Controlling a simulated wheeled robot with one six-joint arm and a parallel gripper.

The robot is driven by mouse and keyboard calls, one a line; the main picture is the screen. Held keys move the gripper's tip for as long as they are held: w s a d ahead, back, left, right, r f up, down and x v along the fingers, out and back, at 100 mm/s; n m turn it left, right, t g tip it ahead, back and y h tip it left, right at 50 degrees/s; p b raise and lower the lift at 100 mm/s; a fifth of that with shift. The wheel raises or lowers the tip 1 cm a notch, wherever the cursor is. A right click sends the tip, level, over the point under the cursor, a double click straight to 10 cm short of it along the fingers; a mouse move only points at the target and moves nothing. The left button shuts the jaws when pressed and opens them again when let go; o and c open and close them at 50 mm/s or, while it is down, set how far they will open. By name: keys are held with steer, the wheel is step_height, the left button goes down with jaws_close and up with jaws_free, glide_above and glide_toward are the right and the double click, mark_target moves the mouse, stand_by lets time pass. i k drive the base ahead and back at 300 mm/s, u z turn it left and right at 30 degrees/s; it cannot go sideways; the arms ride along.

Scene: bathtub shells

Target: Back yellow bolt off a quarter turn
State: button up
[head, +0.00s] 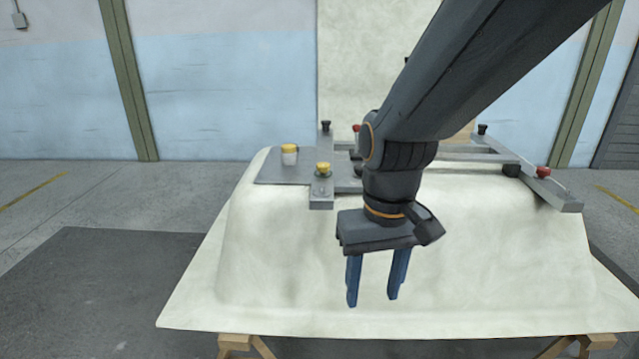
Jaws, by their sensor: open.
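A yellow-headed bolt (323,168) stands on a grey metal bracket at the top edge of the white tub shell (260,250). A second yellow-topped piece (289,149), with a pale cylindrical body, stands on the flat grey plate to its left. I cannot tell from their looks alone which is the task's bolt. My gripper (378,300) hangs with its two blue fingers pointing down, in front of the shell's near side. It is open with nothing between the fingers. It is lower than the yellow bolt and to its right, apart from it.
A grey metal frame (565,195) lies across the shell's top, with red knobs (543,172) and black knobs (482,129). My arm hides part of the frame's middle. Wooden trestles (240,342) carry the shell. The floor at left is clear, with a dark mat (90,290).

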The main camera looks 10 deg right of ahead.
mark_target(322, 166)
steer(key=z, duration=0.5)
steer(key=k, duration=0.6)
steer(key=z, duration=0.7)
steer(key=i, duration=0.6)
steer(key=u, duration=0.85)
steer(key=i, duration=0.5)
steer(key=u, duration=0.6)
